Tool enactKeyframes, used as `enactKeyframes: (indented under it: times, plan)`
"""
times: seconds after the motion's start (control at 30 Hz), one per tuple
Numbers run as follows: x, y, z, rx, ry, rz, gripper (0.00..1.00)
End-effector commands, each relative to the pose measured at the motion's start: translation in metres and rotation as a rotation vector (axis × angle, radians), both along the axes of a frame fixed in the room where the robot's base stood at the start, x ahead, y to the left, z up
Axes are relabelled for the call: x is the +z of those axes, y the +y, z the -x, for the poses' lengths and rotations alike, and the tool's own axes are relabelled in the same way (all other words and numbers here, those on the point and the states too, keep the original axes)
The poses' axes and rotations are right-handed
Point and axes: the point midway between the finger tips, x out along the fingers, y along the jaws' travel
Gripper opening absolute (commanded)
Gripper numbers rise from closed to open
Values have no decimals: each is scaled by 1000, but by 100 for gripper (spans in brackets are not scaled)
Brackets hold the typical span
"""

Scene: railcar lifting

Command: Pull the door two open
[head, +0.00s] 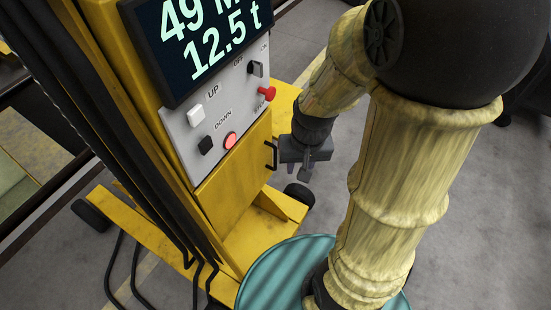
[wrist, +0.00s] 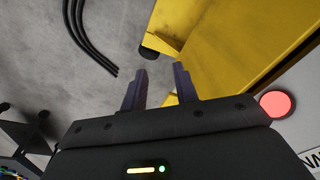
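A yellow door (head: 232,171) is on the front of the yellow column, below the control panel. It looks shut, and I see no label naming it door two. Its black bar handle (head: 272,155) is on the door's right side. My gripper (head: 303,174) is just right of the handle, pointing down, and appears apart from it. In the wrist view my gripper's two fingers (wrist: 162,82) are spread with nothing between them. I cannot clearly make out the handle in the wrist view.
The control panel (head: 205,100) above the door has UP and DOWN buttons, a red button (head: 230,141) and a red knob (head: 267,93). A display (head: 205,35) sits above it. A black wheel (head: 299,195) and the yellow base lie below. Black cables (head: 117,265) run on the grey floor.

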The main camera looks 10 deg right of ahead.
Motion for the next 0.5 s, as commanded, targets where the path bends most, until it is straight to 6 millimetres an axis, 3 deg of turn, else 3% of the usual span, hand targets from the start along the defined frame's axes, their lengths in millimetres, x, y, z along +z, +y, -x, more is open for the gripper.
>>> enactKeyframes:
  times: [0.1,0.5]
  plan:
    - [-32,-10,-1,-148,122,-71,30]
    - [-118,-23,-15,-665,506,-454,30]
